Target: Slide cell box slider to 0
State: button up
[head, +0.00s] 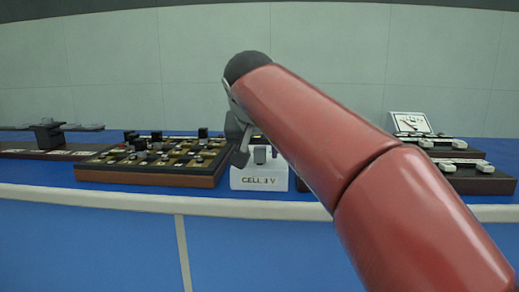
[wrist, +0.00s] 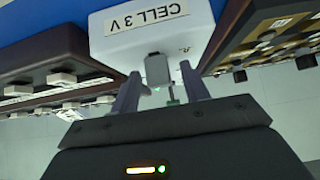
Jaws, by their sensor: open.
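The white cell box (head: 246,182), labelled "CELL 3 V", stands at the front of the blue bench in the head view. The same block (head: 260,154) shows above the label in the head view. My gripper (wrist: 158,76) is open, with one finger on each side of the slider. I see gaps beside it. My arm hides part of the box's surroundings in the head view. No scale marks are readable.
A wooden board (head: 150,176) with several dark knobs and metal contacts stands left of the box. A dark board (head: 484,184) with white terminals stands on the right, near a dial meter (head: 410,122). The pale bench edge (head: 110,199) runs along the front.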

jog(key=p+v, duration=0.1)
jog(key=v, duration=0.6)
jog(key=shift+s+r, duration=0.3)
jog(key=shift+d, duration=0.1)
jog(key=s+d+f+g, duration=0.2)
jog(key=s+d+f, duration=0.8)
jog(key=d+f, duration=0.4)
jog(key=s+d+f, duration=0.2)
jog(key=s+f, duration=0.3)
jog(key=f, duration=0.3)
jog(key=s+d+f+g, duration=0.1)
jog(key=s+d+f, duration=0.1)
jog(key=s+f, duration=0.4)
notch_tip(320, 180, down, 4)
jog(key=shift+d+r+p, duration=0.25)
jog(key=shift+p, duration=0.05)
jog(key=shift+s+r, duration=0.1)
jog(key=shift+c, duration=0.4)
